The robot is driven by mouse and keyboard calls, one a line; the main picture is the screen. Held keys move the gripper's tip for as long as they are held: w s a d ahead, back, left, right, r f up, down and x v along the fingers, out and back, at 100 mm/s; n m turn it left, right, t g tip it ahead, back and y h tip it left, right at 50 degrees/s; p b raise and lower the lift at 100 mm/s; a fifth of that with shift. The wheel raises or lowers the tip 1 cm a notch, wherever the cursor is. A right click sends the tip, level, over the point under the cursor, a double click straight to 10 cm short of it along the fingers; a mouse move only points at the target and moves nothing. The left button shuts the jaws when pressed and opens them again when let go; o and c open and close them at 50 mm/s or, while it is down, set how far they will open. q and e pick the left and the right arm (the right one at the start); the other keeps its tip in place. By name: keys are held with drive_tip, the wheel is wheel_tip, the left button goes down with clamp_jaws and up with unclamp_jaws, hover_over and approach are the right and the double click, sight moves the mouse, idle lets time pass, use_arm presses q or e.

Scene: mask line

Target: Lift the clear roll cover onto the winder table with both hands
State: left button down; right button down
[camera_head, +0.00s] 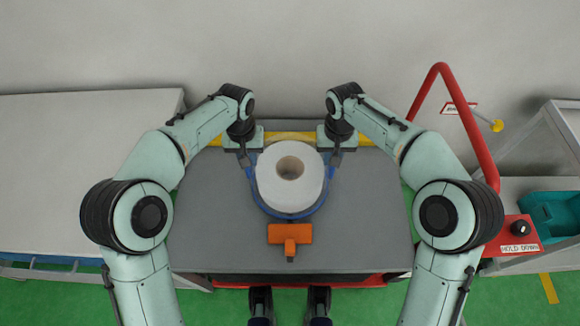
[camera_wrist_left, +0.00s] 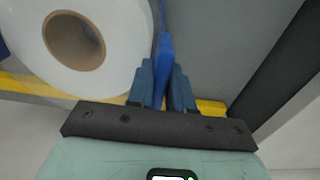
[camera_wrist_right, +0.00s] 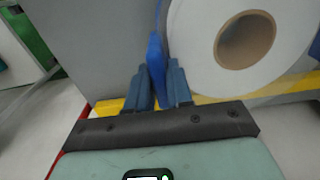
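A white roll (camera_head: 290,178) with a brown core stands on the grey table top (camera_head: 210,215). A blue band (camera_head: 289,215) curves around its front and sides; I take it as the edge of the roll cover, whose clear part I cannot make out. My left gripper (camera_head: 247,160) is at the band's left end, and my right gripper (camera_head: 334,160) at its right end. In the left wrist view the fingers (camera_wrist_left: 162,88) are closed around a blue strip (camera_wrist_left: 166,50). In the right wrist view the fingers (camera_wrist_right: 158,88) are likewise closed around a blue strip (camera_wrist_right: 154,50).
An orange block (camera_head: 290,234) lies on the table in front of the roll. A yellow bar (camera_head: 285,138) runs along the far edge. A red bent rail (camera_head: 465,120) and a red HOLD DOWN box (camera_head: 510,240) are right. A pale table (camera_head: 60,170) stands left; a teal bin (camera_head: 555,215) is far right.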

use_arm(q)
drive_tip(key=shift+r, duration=0.15)
use_arm(e)
drive_tip(key=shift+r, duration=0.15)
